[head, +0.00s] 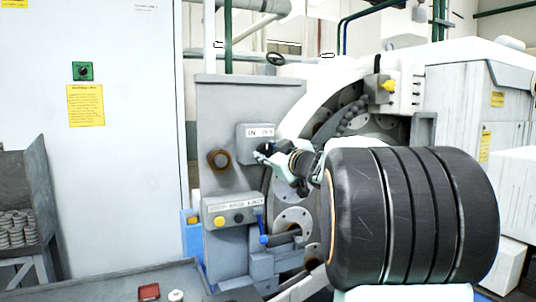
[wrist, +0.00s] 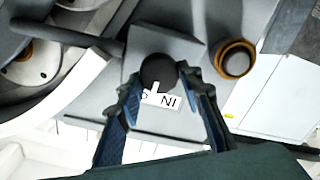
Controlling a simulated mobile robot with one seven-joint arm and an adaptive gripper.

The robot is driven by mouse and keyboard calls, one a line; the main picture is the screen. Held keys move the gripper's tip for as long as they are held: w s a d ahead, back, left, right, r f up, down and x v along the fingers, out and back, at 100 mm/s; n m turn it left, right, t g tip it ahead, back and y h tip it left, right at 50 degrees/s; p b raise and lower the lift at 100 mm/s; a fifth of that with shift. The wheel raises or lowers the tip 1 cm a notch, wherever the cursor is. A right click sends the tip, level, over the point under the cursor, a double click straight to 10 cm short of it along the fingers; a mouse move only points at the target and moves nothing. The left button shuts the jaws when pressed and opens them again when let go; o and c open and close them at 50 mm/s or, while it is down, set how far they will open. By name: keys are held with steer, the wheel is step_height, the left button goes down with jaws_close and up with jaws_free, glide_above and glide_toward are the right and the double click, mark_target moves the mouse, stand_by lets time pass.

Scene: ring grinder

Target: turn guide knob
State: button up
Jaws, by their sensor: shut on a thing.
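The guide knob (wrist: 158,72) is a round black knob with a white pointer mark in the wrist view. It sits on a grey box with a white IN/OUT label; that box (head: 249,134) also shows in the head view. My gripper (wrist: 160,80) has its two blue-grey fingers closed on the knob from both sides. In the head view my gripper (head: 264,155) is at the lower front of the labelled box and hides the knob. In the wrist view the pointer lies over the label, whose OUT side is partly covered.
Below is a panel (head: 232,210) with a yellow button and a blue-handled lever (head: 262,229). A dark rod (wrist: 65,37) extends near the guide knob.

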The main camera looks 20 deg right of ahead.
steer(key=n+b, duration=0.1)
steer(key=n, duration=0.3)
steer(key=shift+f+n, duration=0.1)
steer(key=shift+n, duration=0.2)
steer(key=shift+a+n+b, duration=0.1)
steer(key=shift+n+b, duration=0.7)
steer(key=shift+n, duration=0.8)
steer(key=o, duration=1.2)
steer(key=shift+c, duration=0.2)
steer(key=shift+s, duration=0.15)
steer(key=s, duration=0.7)
steer(key=shift+s, duration=0.15)
